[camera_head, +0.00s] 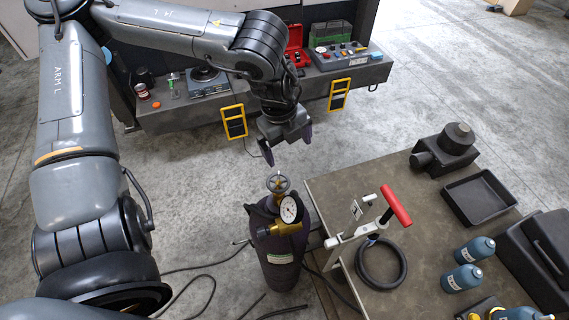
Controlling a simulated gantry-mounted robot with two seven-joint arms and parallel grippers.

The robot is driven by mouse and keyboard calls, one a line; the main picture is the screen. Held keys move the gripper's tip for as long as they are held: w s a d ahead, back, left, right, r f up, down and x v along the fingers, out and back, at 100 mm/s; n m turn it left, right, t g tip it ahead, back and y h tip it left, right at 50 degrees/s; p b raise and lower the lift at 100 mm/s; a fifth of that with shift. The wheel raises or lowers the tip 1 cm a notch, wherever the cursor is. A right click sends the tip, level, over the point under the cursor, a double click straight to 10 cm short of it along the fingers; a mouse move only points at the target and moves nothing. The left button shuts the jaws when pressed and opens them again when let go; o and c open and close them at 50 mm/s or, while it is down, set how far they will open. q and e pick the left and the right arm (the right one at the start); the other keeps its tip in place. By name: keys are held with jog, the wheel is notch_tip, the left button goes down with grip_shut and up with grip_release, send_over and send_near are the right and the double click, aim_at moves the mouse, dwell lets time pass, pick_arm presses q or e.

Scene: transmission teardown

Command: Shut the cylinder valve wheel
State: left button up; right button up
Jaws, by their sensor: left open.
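The cylinder valve wheel (278,183) is a small brass-coloured handwheel on top of a dark gas cylinder (281,262). A round white-faced gauge (289,209) sits on the brass fitting just beside and below the wheel. My left gripper (287,150) hangs above the wheel, its two dark fingers spread apart with nothing between them. It appears apart from the wheel. Whether the valve is open or shut cannot be told. My right gripper does not show.
A brown-topped table (335,190) right of the cylinder bears a red-handled tool (396,205), a black ring (381,263), a black tray (478,198) and blue bottles (474,250). A grey bench (190,112) stands behind. Dark hoses lie on the floor by the cylinder.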

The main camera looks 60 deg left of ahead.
aim_at(278, 182)
pick_arm(q)
jog(key=shift+g, duration=0.8)
jog(key=shift+s+a+f+p, duration=0.1)
jog(key=shift+s+f+p, duration=0.35)
jog(key=shift+f, duration=1.65)
jog(key=shift+s+a+f+p, duration=0.1)
jog(key=shift+s+f+p, duration=0.35)
jog(key=shift+f, duration=1.65)
jog(key=shift+s+f+p, duration=0.4)
jog(key=shift+f+p, duration=0.05)
jog(key=shift+f, duration=1.65)
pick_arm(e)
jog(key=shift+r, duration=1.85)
pick_arm(q)
jog(key=shift+c, duration=0.2)
